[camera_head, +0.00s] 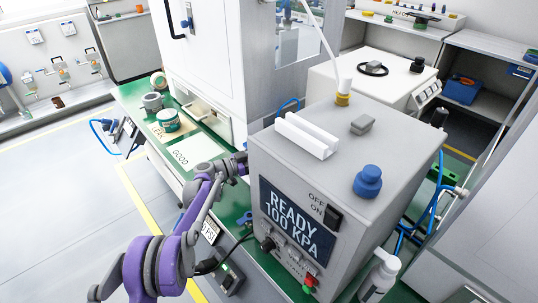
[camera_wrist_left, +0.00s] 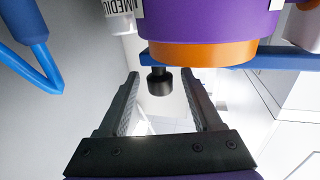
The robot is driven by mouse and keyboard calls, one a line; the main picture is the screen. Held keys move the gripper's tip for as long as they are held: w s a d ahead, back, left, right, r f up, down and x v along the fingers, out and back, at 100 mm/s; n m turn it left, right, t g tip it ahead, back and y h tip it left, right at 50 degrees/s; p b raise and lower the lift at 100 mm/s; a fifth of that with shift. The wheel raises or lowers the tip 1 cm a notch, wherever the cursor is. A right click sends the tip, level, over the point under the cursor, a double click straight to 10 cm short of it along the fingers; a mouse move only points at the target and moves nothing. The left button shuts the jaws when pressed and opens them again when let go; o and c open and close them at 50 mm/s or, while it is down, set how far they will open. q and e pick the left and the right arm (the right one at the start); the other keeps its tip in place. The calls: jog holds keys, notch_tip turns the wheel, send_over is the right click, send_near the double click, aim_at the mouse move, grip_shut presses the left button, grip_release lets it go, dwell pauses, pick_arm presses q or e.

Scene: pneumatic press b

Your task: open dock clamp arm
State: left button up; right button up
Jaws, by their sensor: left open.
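In the left wrist view a blue bar (camera_wrist_left: 215,54), which looks like the dock clamp arm, runs across the upper middle and right. A black round tip (camera_wrist_left: 160,82) hangs from its left end. My left gripper (camera_wrist_left: 160,76) is open, and the black tip shows between its two fingers; I cannot tell whether they touch it. A purple cylinder with an orange band (camera_wrist_left: 207,53) is close above or in front of the bar. In the head view my purple left arm reaches behind the grey READY box (camera_head: 345,160), which hides the gripper and clamp. My right gripper is not in view.
A white part labelled MEDIU (camera_wrist_left: 118,20) and a blue hose (camera_wrist_left: 40,62) are close to the left gripper. The green bench (camera_head: 132,98) carries a GOOD mat (camera_head: 195,152) and round parts. A white bottle (camera_head: 380,275) stands right of the box.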

pick_arm(q)
jog(key=shift+w+d, duration=0.15)
jog(key=shift+d, duration=0.1)
grip_shut()
dwell(1.4)
